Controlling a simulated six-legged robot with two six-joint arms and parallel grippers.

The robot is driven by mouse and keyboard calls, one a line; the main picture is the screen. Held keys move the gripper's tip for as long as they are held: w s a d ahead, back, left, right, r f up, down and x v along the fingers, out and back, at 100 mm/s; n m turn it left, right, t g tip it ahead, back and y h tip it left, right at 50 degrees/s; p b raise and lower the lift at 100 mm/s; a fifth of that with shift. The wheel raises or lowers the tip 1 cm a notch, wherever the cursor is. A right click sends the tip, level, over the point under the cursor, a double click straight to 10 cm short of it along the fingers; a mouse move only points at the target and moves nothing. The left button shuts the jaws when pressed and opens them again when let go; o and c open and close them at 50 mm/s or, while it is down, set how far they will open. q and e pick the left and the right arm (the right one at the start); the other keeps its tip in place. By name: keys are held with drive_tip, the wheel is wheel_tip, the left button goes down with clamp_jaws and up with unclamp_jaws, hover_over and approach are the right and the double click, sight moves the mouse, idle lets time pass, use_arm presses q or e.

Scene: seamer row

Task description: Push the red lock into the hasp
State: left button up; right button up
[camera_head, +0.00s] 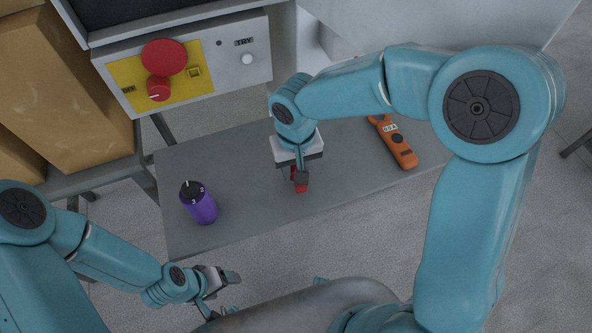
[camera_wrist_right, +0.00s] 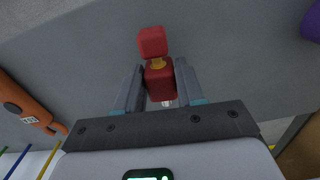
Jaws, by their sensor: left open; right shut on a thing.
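The red lock (camera_head: 300,186) is held by my right gripper (camera_head: 298,176) above the grey bench. In the right wrist view my right gripper (camera_wrist_right: 158,88) is shut on the lower red block of the lock (camera_wrist_right: 159,84). A yellow band joins that block to a second red block beyond the fingertips. My left gripper (camera_head: 222,293) is open and empty at the lower left, in front of the bench and apart from everything on it. I cannot make out a hasp in either view.
A panel with a yellow plate (camera_head: 188,88), a red disc (camera_head: 164,57) and a red knob (camera_head: 159,89) stands behind the bench (camera_head: 240,215). Cardboard boxes (camera_head: 75,75) are far left.

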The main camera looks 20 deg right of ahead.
wheel_tip(320, 180, up, 18)
drive_tip(key=p, duration=0.1)
drive_tip(key=shift+f, duration=0.25)
